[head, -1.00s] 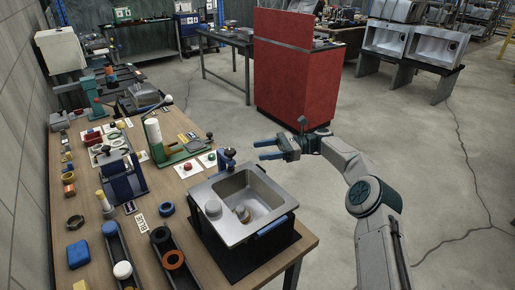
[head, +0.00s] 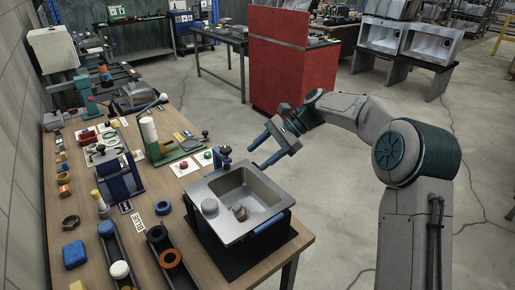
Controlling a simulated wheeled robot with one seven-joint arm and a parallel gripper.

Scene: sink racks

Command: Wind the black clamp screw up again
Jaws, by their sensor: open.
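A small dark knob on a short stem (head: 205,135) stands at the right end of a green fixture (head: 180,150) on the bench. It looks like the black clamp screw, but it is too small to tell how far it is wound. Another dark blue-black clamp-like piece (head: 225,153) sits at the back left corner of the steel sink (head: 215,225). My gripper (head: 253,157) is open and empty, with its blue fingers pointing down and left.
The wooden bench (head: 150,205) holds a white cylinder (head: 149,130), a dark blue rack (head: 120,178), dark channels with rings, and several small parts. A red cabinet (head: 290,65) stands behind my gripper.

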